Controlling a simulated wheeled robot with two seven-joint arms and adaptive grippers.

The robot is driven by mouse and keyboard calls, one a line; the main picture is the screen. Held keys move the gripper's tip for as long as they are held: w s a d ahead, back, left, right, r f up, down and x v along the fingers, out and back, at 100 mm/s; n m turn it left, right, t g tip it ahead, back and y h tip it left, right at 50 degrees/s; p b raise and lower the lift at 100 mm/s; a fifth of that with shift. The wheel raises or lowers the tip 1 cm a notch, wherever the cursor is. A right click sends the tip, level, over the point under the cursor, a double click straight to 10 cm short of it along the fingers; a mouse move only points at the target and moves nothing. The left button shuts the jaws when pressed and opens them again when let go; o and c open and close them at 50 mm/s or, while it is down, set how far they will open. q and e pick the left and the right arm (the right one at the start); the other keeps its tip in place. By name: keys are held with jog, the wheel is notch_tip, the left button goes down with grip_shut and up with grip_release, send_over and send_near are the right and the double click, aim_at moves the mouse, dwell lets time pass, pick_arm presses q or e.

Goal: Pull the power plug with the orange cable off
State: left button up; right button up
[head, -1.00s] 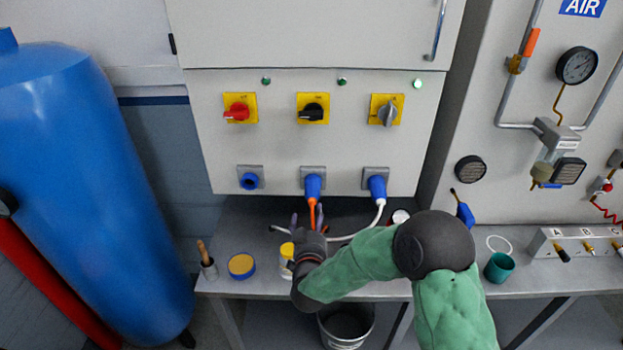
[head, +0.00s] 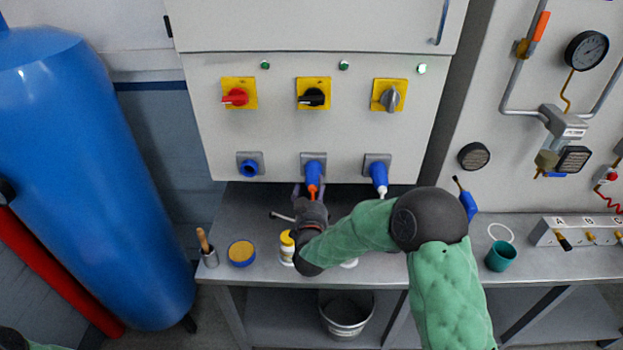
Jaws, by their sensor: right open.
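The blue power plug with the orange cable (head: 313,176) sits in the middle socket (head: 314,157) of the grey cabinet. A short piece of its orange cable (head: 312,192) shows below it; the rest is hidden by my right gripper. My right gripper (head: 311,190) is open just under the plug, its fingers on either side of the cable and the plug's lower end. Whether it touches them cannot be told. A second blue plug with a white cable (head: 379,178) sits in the right socket. Of my left arm only a green patch shows at the bottom left corner; its gripper is not in view.
The left socket (head: 249,167) is empty. A blue tank (head: 90,190) stands at the left.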

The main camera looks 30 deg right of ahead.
aim_at(313, 182)
jog(key=shift+b+x, duration=0.7)
jog(key=shift+x, duration=1.95)
jog(key=shift+b, duration=0.35)
grip_shut()
jog(key=shift+s+a, duration=0.1)
jog(key=shift+s, duration=0.05)
jog(key=shift+s+a, duration=0.2)
jog(key=shift+s, duration=0.2)
jog(key=shift+v, duration=2.35)
